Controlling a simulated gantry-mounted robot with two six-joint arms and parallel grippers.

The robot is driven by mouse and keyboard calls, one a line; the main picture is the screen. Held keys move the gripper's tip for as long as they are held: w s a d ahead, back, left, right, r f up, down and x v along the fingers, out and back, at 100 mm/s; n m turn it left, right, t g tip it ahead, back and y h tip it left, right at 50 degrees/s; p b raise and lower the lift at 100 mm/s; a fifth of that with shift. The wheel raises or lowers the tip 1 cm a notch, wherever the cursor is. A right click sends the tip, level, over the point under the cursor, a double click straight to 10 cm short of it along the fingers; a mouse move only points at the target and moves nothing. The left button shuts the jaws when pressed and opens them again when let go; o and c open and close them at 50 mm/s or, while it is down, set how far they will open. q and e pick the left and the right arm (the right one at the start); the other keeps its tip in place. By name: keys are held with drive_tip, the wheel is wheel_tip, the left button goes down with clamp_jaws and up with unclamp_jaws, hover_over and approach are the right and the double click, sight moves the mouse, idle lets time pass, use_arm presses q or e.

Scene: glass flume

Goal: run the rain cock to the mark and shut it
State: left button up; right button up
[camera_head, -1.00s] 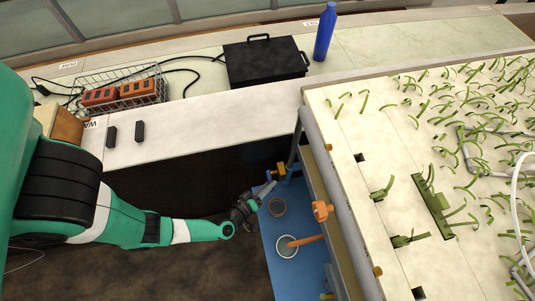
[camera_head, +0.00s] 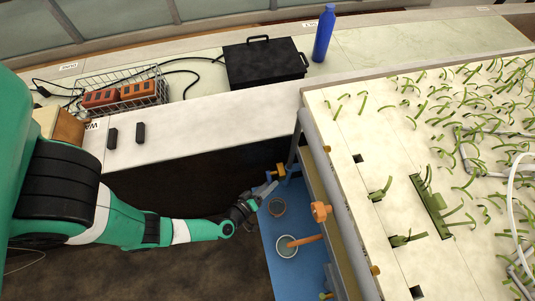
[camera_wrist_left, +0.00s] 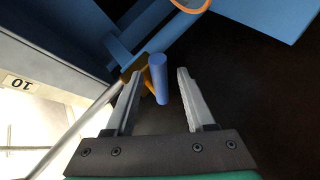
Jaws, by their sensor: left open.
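The cock shows as a brass-orange body (camera_head: 280,170) with a small blue handle (camera_head: 268,175) at the far end of the blue tray, near a grey post. In the left wrist view the blue handle (camera_wrist_left: 158,80) is a short round bar in front of the orange body (camera_wrist_left: 134,68). My left gripper (camera_head: 268,186) is open at the cock. In the left wrist view its fingers (camera_wrist_left: 160,88) stand either side of the handle, which appears nearer the left finger; I cannot tell if they touch. No mark is clearly readable. My right gripper is not in view.
An orange fitting (camera_head: 321,211) juts from the plant bed's side rail (camera_head: 337,184). Dark open floor lies beneath my left arm.

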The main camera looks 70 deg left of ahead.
use_arm(q)
drive_tip(key=p+v, duration=0.4)
drive_tip(key=v, duration=0.7)
drive_tip(key=shift+s, duration=0.3)
drive_tip(key=shift+d, duration=0.1)
idle(0.4)
